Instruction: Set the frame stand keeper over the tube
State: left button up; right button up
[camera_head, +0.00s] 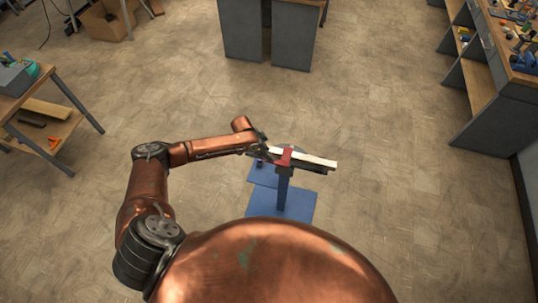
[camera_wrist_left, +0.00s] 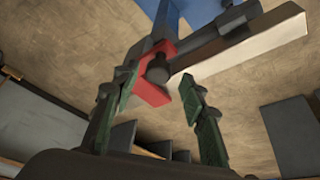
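The frame stand has a blue base plate (camera_head: 295,204), a post and a dark bar at its top. A pale tube (camera_head: 318,161) lies along that bar; it also shows in the left wrist view (camera_wrist_left: 255,44). The red keeper (camera_head: 285,157) is at the head of the stand, by the tube's left end. In the left wrist view the keeper (camera_wrist_left: 164,50) has a dark round knob. I cannot tell whether it closes over the tube. My left gripper (camera_head: 267,149) has its green fingers spread, with the keeper at their tips. My right gripper is out of view.
A bench with wooden pieces (camera_head: 45,108) stands at the left. Grey cabinets (camera_head: 270,35) stand at the back, and a workbench with small parts (camera_head: 510,75) is at the right. The floor around the stand is clear.

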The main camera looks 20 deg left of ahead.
pick_arm(q)
jog(key=v, duration=1)
